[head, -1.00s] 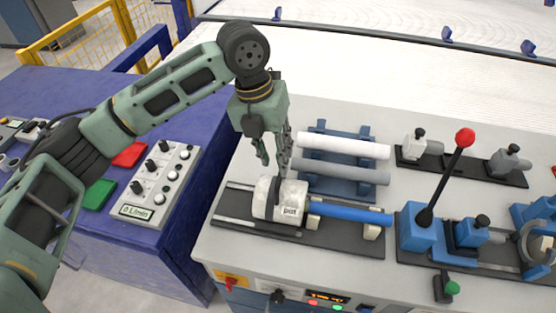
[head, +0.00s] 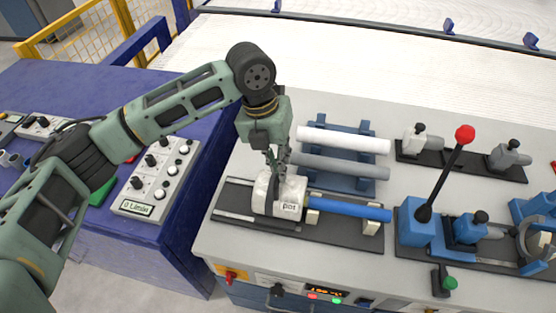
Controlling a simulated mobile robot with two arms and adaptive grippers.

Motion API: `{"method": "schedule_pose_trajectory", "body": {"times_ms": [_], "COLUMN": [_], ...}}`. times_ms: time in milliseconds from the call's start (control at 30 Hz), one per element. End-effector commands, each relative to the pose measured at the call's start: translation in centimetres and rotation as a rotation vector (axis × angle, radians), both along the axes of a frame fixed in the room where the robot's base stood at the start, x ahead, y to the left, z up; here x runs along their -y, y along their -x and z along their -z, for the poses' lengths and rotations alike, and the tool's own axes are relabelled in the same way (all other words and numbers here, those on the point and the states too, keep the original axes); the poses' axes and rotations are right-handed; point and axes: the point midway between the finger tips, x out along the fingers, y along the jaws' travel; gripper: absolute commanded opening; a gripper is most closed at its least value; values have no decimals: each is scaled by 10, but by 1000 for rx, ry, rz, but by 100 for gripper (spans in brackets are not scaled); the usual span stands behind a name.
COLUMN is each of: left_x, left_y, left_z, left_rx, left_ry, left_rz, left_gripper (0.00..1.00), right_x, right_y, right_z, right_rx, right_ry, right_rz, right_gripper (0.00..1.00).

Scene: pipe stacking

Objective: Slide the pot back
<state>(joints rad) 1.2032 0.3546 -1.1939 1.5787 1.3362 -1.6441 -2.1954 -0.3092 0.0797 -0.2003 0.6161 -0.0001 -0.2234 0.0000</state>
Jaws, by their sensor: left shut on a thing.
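My right gripper is not in view.
A blue rack behind the pot holds a white pipe (head: 343,140) and a grey pipe (head: 345,165). To the right stands a blue fixture with a red-knobbed lever (head: 464,133). A control box (head: 157,180) sits on the blue cabinet at left. The rail is bare left of the pot.

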Motion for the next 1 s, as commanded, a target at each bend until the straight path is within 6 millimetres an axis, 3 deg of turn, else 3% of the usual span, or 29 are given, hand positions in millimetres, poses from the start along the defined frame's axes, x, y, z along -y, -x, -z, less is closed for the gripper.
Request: {"method": "schedule_pose_trajectory", "body": {"times_ms": [467,800,1000], "left_x": [-5,-83,-104], "left_y": [-1,-16,-21], "left_z": [-2,-4,-2], "left_rx": [-1,-3,1], "left_ry": [-2,-8,-6], "left_rz": [1,-5,-2], "left_gripper": [0,0,0], "right_x": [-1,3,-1], "right_y": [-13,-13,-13], "right_z": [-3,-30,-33], "right_rx": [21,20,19], "right_ry": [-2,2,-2], "right_rz": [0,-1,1], "right_gripper": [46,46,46]}}
